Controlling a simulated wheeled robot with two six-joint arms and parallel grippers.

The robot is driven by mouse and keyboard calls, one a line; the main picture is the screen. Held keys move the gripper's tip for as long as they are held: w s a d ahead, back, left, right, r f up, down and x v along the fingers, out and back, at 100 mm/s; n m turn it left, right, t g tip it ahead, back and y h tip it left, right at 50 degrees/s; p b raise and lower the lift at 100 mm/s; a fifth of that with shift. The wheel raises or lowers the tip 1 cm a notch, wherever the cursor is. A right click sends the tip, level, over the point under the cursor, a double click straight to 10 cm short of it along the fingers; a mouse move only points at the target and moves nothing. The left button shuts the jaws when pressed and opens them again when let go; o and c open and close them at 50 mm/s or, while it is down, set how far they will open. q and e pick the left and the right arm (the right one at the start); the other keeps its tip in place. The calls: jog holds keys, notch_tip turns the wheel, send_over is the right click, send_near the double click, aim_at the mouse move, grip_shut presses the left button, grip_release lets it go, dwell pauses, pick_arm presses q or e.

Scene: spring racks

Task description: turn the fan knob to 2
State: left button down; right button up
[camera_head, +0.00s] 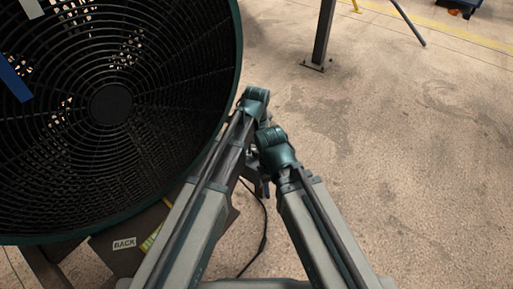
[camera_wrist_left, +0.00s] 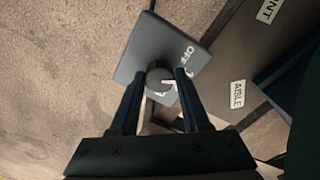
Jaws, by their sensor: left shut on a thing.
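The large round fan (camera_head: 110,105) with a dark wire grille fills the upper left of the head view. In the left wrist view, a dark control box (camera_wrist_left: 147,58) carries the white word OFF and other white marks partly covered by a finger. A round black fan knob (camera_wrist_left: 158,76) sits on this box. My left gripper (camera_wrist_left: 160,82) has one finger on each side of the knob and is shut on it. I cannot tell which number the knob points to. In the head view the knob is hidden. My right gripper does not show.
Labels reading BACK (camera_head: 124,243) and AISLE (camera_wrist_left: 237,94) are on dark panels by the fan. A black cable (camera_head: 264,225) runs over the concrete floor. A dark post (camera_head: 322,40) stands at the top. The floor at right is clear.

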aim_at(256, 149)
pick_arm(q)
jog(key=m, duration=0.4)
jog(key=shift+m, duration=0.3)
jog(key=m, duration=0.4)
jog(key=shift+m, duration=0.6)
jog(key=shift+c, duration=1.8)
grip_release()
jog(key=shift+r, duration=0.1)
notch_tip(256, 149, up, 14)
jog(key=p, duration=1.3)
jog(key=shift+f+p, duration=0.2)
jog(key=shift+p, duration=0.2)
